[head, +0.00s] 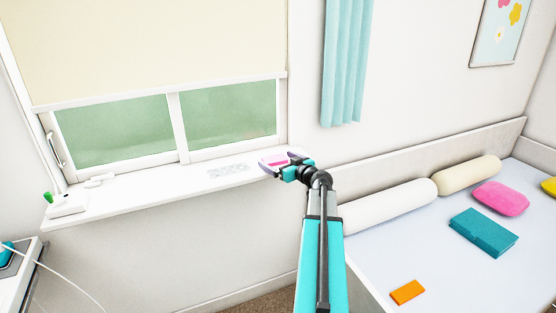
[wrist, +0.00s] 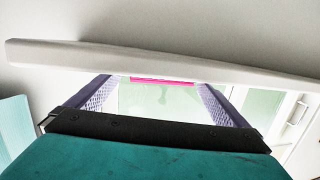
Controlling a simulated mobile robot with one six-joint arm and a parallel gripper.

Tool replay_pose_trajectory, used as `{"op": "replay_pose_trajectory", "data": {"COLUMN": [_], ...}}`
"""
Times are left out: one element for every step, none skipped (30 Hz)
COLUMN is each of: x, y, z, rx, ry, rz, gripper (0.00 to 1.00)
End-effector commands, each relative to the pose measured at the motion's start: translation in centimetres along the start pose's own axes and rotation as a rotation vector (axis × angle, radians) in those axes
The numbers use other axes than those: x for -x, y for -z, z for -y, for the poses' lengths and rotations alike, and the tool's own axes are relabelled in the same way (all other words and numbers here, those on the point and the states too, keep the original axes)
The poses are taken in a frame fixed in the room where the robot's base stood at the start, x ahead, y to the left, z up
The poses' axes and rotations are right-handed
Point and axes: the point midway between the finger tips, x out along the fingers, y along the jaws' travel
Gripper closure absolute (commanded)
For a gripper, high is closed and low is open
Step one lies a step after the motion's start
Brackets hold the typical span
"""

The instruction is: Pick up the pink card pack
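The pink card pack (head: 277,162) lies at the right end of the white window sill (head: 170,185). In the wrist view the pack (wrist: 162,80) shows as a thin pink strip at the sill's edge. My gripper (head: 281,158) reaches the right end of the sill, with its fingers at the pack. In the wrist view its two purple fingers (wrist: 155,82) are spread wide, and the strip lies between their tips with a gap on each side. The gripper is open. Most of the pack is hidden in the wrist view.
A pale flat item (head: 228,170) lies on the sill left of the pack. The window (head: 115,130) and a teal curtain (head: 345,60) are behind. A bed (head: 370,245) at right holds bolsters, a pink cushion (head: 500,197), a teal book (head: 483,232) and an orange block (head: 407,291).

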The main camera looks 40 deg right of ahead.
Motion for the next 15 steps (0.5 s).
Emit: {"op": "replay_pose_trajectory", "data": {"x": [0.0,0.0,0.0,0.0,0.0,0.0,0.01,0.01,0.01,0.01,0.01,0.01,0.01,0.01,0.01], "y": [0.01,0.01,0.01,0.01,0.01,0.01,0.01,0.02,0.02,0.02,0.02,0.02,0.02,0.03,0.05], "z": [0.0,0.0,0.0,0.0,0.0,0.0,0.01,0.01,0.01,0.01,0.01,0.01,0.01,0.01,0.01], "rx": [0.0,0.0,0.0,0.0,0.0,0.0,0.0,0.0,0.0,0.0,0.0,0.0,0.0,0.0,0.0], "ry": [0.0,0.0,0.0,0.0,0.0,0.0,0.0,0.0,0.0,0.0,0.0,0.0,0.0,0.0,0.0], "rz": [0.0,0.0,0.0,0.0,0.0,0.0,0.0,0.0,0.0,0.0,0.0,0.0,0.0,0.0,0.0], "gripper": [0.1,0.15,0.22,0.27,0.32,0.39,0.43,0.43,0.43,0.43,0.43,0.43,0.43,0.43,0.43]}}
